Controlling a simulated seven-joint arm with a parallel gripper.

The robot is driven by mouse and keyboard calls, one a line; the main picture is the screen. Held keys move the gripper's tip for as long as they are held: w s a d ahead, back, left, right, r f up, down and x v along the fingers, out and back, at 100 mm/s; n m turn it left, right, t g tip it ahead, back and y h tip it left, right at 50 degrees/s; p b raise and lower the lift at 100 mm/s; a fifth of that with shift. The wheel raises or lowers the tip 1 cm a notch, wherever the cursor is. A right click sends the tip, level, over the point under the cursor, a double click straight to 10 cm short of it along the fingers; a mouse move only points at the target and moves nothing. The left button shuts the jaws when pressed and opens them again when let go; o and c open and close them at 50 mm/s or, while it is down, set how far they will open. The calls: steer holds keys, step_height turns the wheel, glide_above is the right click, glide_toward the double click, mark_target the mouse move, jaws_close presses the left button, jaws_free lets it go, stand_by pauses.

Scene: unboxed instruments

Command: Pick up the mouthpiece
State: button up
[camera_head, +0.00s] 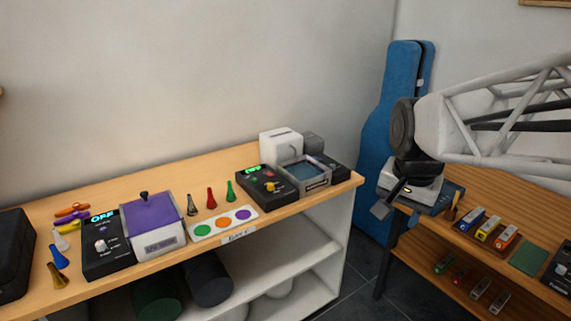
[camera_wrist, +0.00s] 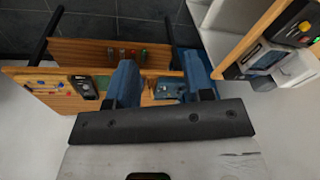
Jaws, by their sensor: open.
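More small pieces, a blue one (camera_head: 58,258) and a gold one (camera_head: 57,277), are at the left. I cannot tell which is the mouthpiece meant.
The brown table (camera_head: 510,180) carries colourful boxes (camera_head: 489,228) and a green pad (camera_head: 527,258). The shelf top also holds a purple-lidded box (camera_head: 154,241), black pedals (camera_head: 104,261) and a dotted card (camera_head: 221,224). A blue instrument case (camera_head: 382,130) leans in the corner.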

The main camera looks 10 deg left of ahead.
steer(key=w+a+m, duration=0.3)
steer(key=w+a, duration=0.8)
steer(key=w, duration=0.1)
steer(key=m+g, duration=0.2)
steer(key=m, duration=0.8)
glide_above(210, 197)
steer(key=f, duration=1.4)
steer(key=shift+w+d+f, duration=0.1)
steer(key=shift+w+f, duration=0.1)
steer(key=shift+a+f, duration=0.2)
steer(key=shift+a, duration=0.2)
steer(key=shift+f, duration=0.1)
steer(key=shift+f, duration=1.2)
steer(key=shift+f, duration=0.1)
steer(key=shift+w+d+f, duration=0.1)
steer(key=shift+f, duration=1.15)
steer(key=shift+w+d+f, duration=0.1)
steer(key=shift+f, duration=1.15)
